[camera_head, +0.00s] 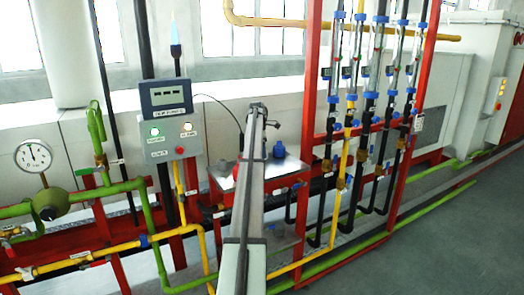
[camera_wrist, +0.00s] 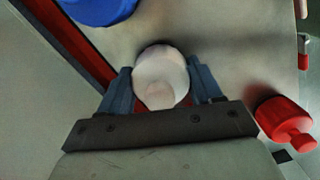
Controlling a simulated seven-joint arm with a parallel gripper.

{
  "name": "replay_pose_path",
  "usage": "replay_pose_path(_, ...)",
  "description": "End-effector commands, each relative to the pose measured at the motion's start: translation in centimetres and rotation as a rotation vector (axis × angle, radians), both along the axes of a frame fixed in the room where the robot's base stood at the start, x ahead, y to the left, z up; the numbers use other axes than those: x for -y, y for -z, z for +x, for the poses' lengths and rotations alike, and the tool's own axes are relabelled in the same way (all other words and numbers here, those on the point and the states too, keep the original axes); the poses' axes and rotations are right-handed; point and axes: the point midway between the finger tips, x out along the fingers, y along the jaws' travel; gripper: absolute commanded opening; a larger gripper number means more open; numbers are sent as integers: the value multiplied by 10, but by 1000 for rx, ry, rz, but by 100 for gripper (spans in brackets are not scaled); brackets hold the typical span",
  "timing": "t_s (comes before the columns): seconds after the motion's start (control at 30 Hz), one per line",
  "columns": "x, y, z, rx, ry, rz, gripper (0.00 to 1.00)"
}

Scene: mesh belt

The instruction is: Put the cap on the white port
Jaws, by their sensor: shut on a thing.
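In the wrist view, my gripper (camera_wrist: 160,80) is shut on a pale, whitish round piece, which appears to be the cap (camera_wrist: 160,78). One dark blue-grey finger is on each side of it. The cap is over a light grey surface, and I cannot tell how far above it. I cannot make out a separate white port; it may be hidden under the cap.
A blue fitting (camera_wrist: 97,8) lies at the top left of the wrist view, and in the head view (camera_head: 279,150). A red fitting (camera_wrist: 287,121) is right of my gripper. The grey shelf (camera_head: 288,168) stands among red frames and pipes, with a control box (camera_head: 170,140) to the left.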

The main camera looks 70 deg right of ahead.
Motion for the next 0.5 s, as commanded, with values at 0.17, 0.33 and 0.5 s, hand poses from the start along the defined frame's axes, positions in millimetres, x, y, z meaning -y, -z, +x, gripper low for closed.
replay_pose_path(0.17, 0, 3, 0, 0, 0, 0, 34)
replay_pose_path(0.33, 0, 3, 0, 0, 0, 0, 75)
replay_pose_path(0.5, 0, 3, 0, 0, 0, 0, 75)
